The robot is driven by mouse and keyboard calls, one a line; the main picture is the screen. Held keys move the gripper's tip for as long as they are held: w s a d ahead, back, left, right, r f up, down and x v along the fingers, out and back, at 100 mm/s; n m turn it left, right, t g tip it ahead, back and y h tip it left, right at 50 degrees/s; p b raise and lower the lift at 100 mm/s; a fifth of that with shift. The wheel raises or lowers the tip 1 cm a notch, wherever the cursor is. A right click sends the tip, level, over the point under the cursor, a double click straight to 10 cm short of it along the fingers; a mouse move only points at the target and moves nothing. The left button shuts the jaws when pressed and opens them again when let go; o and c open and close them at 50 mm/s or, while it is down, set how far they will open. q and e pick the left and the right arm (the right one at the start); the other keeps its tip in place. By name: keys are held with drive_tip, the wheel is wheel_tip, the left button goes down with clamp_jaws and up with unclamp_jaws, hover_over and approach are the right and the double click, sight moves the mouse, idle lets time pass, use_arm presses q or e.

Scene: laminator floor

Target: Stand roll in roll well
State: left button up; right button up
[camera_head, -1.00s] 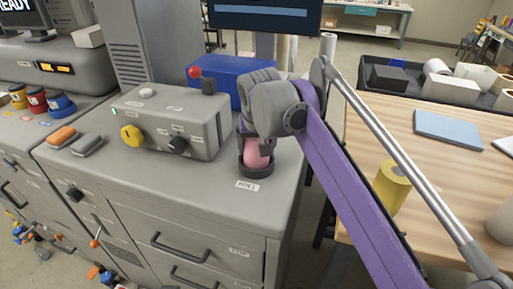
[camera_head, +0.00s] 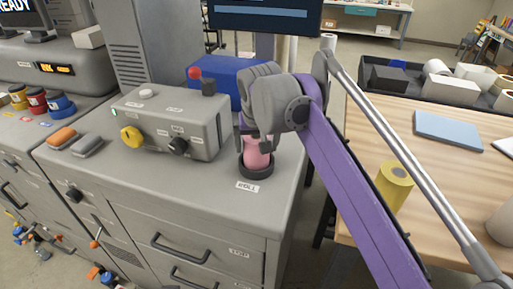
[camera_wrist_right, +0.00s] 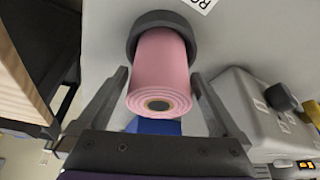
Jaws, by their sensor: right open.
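A pink roll (camera_head: 257,155) stands upright in the dark round roll well (camera_head: 255,170) on the grey cabinet top. In the right wrist view the pink roll (camera_wrist_right: 159,80) shows its coiled end with a dark core, and its far end sits inside the dark ring of the well (camera_wrist_right: 165,24). My right gripper (camera_head: 256,141) is just above the roll's upper part in the head view. In the wrist view its fingers (camera_wrist_right: 160,97) are spread on both sides of the roll, with gaps. My left gripper is not in view.
A grey control box (camera_head: 175,122) with knobs stands left of the well, and a blue box (camera_head: 228,76) stands behind. A yellow roll (camera_head: 393,187) stands on the wooden table (camera_head: 440,170) at right. A label (camera_head: 247,187) lies in front of the well.

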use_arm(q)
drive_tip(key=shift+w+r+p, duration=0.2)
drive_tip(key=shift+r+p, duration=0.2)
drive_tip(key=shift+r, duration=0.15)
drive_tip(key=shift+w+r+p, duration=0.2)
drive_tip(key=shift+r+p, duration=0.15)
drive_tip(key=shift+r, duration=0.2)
use_arm(e)
drive_tip(key=v, duration=1)
drive_tip(key=shift+r, duration=0.35)
drive_tip(key=shift+s, duration=0.1)
